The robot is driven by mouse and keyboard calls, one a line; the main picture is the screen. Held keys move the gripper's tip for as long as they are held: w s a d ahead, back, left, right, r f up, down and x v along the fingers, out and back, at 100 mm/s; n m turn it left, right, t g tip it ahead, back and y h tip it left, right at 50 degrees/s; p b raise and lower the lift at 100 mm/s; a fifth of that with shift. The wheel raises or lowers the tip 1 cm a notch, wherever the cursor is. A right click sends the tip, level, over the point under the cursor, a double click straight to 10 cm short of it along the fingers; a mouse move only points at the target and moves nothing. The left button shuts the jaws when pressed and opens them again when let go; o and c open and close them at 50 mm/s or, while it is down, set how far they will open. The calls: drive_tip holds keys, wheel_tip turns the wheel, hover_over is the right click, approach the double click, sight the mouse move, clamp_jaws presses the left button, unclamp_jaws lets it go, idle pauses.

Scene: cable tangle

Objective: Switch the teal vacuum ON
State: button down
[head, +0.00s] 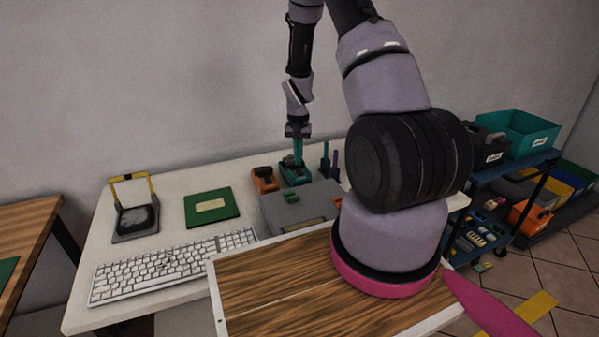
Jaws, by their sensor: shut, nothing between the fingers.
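A small teal device (294,177), which looks like the teal vacuum, sits near the back of the white table. My gripper (298,161) points down with its teal fingers shut and empty, right at the top of the teal device. I cannot tell whether the fingertips touch it. Its switch is too small to make out and is partly hidden by the fingers. An orange device (264,180) of similar size stands just left of the teal one.
A grey box (292,208) stands in front of the devices. Dark upright tools (325,160) stand close on the right. A keyboard (170,264), a green board (228,216) and a yellow-framed stand (133,222) lie left. My arm hides the table's right part.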

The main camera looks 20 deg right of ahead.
drive_tip(key=shift+f, duration=1)
idle(0.3)
drive_tip(key=shift+r, duration=3.55)
wheel_tip(320, 180, up, 15)
drive_tip(key=t, duration=0.2)
hover_over(298, 169)
drive_tip(key=s+a, duration=0.3)
drive_tip(key=s+a+r+t+y, duration=0.15)
drive_tip(key=s+r, duration=0.35)
drive_tip(key=r, duration=0.5)
drive_tip(key=s+a+r+n+t, duration=0.1)
drive_tip(key=s+a+r+t, duration=0.1)
drive_tip(key=s+r, duration=0.3)
drive_tip(key=s+a+r+t, duration=0.1)
drive_tip(key=s+r, duration=0.5)
drive_tip(key=s, duration=0.6)
drive_tip(key=shift+s+a+r+n+t, duration=0.25)
drive_tip(key=shift+s+a+n+t, duration=0.15)
drive_tip(key=shift+a, duration=0.3)
